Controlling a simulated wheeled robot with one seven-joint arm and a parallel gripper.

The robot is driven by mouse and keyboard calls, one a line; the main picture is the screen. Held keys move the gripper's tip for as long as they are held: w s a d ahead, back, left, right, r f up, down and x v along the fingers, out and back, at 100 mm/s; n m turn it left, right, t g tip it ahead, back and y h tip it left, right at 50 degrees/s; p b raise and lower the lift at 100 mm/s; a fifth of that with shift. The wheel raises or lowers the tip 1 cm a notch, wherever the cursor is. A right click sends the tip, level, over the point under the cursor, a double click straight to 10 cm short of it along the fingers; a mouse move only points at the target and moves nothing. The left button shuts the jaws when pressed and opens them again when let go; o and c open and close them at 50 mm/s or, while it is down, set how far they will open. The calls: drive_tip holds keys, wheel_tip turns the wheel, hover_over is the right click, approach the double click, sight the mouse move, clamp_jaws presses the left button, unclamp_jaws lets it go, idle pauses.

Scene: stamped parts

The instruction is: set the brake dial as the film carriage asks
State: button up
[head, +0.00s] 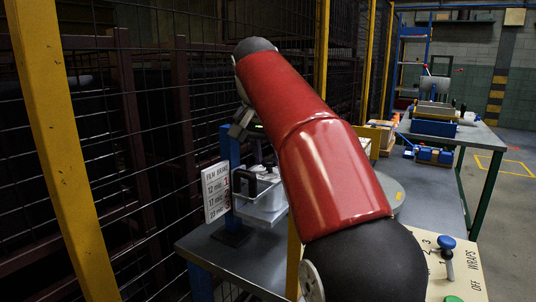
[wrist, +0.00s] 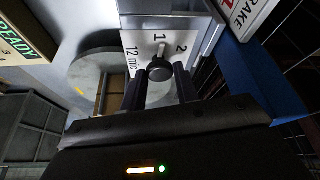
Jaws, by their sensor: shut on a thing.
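The brake dial (wrist: 160,70) is a dark round knob on a white plate (wrist: 143,42) marked 1 and 2, with the rest of the scale hidden. The knob stands close below these digits, but its exact setting is hard to read. A "12 mic" label (wrist: 131,60) shows just left of the knob. My gripper (wrist: 160,82) is shut on the knob, one dark finger on each side. In the head view, my gripper (head: 243,128) is small and partly hidden by my red arm. A white "FILM BRAKE" sign (head: 215,192) lists 12, 17 and 23 mic; its settings are too small to read.
The sign stands by a blue post (head: 230,160) at the grey bench's left end. A plate with a blue-topped lever (head: 446,243) and a green button (head: 453,299) is at the front right. Mesh fencing (head: 100,130) closes the left side.

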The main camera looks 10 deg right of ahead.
drive_tip(key=shift+r+n+p, duration=0.15)
drive_tip(key=shift+n+p, duration=0.15)
drive_tip(key=shift+n, duration=0.1)
drive_tip(key=shift+n+y, duration=0.3)
drive_tip(key=o, duration=1)
drive_tip(key=shift+c, duration=0.2)
drive_tip(key=v, duration=0.7)
drive_tip(key=shift+s+r+p, duration=0.2)
drive_tip(key=shift+r+p, duration=0.05)
drive_tip(key=shift+p, duration=0.2)
